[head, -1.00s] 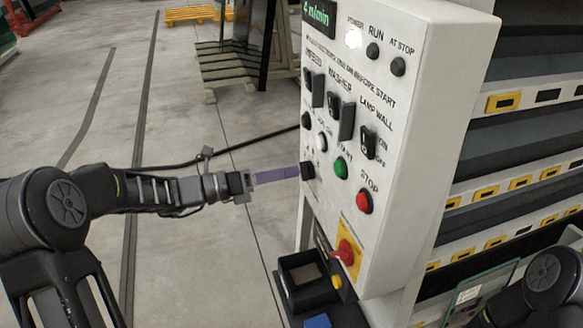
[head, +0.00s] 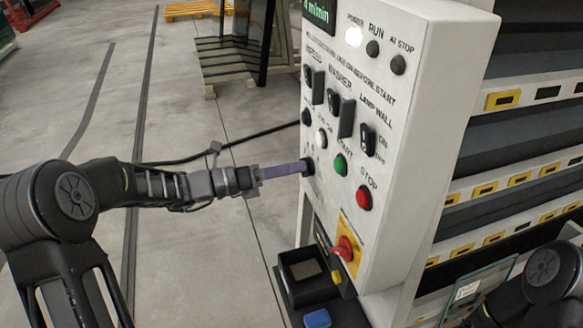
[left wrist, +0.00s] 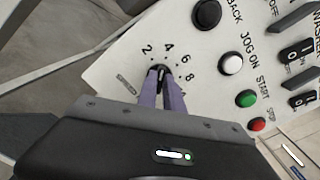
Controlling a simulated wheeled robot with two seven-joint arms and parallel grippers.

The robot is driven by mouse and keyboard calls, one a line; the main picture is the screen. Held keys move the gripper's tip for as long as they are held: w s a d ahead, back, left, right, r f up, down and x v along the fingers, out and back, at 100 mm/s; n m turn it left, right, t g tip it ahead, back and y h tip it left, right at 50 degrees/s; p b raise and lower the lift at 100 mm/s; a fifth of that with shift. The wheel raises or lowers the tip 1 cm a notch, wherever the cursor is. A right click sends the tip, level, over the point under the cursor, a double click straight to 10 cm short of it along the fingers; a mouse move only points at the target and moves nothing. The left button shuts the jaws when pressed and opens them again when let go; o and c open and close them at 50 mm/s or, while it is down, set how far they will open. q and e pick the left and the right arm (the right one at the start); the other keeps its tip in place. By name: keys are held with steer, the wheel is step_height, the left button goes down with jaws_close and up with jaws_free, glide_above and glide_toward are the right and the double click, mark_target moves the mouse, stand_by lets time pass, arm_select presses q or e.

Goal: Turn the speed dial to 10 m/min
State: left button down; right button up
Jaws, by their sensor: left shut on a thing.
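The speed dial (left wrist: 161,74) is a small dark knob on the white control panel, with printed numbers around it, 2, 4, 6 and 8 readable. My left gripper (left wrist: 161,82) has its purple fingers closed on the dial, one on each side. The fingers hide part of the dial and the end of the scale. In the head view my left gripper (head: 305,168) reaches the lower left of the panel (head: 400,200). The green display (head: 317,12) at the top shows a m/min reading; its digit is partly cut off and looks like 8. My right gripper is not in view.
Green start (head: 340,165) and red stop (head: 364,197) buttons sit right of the dial. A red emergency knob (head: 345,248) on a yellow plate is below. Black switches stick out above.

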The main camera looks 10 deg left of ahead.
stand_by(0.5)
arm_select(q)
steer(key=shift+s+d+f+m+b, duration=0.1)
steer(key=shift+s+m+b, duration=0.05)
steer(key=shift+m+b, duration=6.6)
steer(key=shift+s+d+f+m+b, duration=0.15)
steer(key=shift+m+b, duration=5.1)
steer(key=shift+b, duration=2.9)
steer(key=shift+r, duration=0.1)
steer(key=c, duration=1.5)
jaws_free()
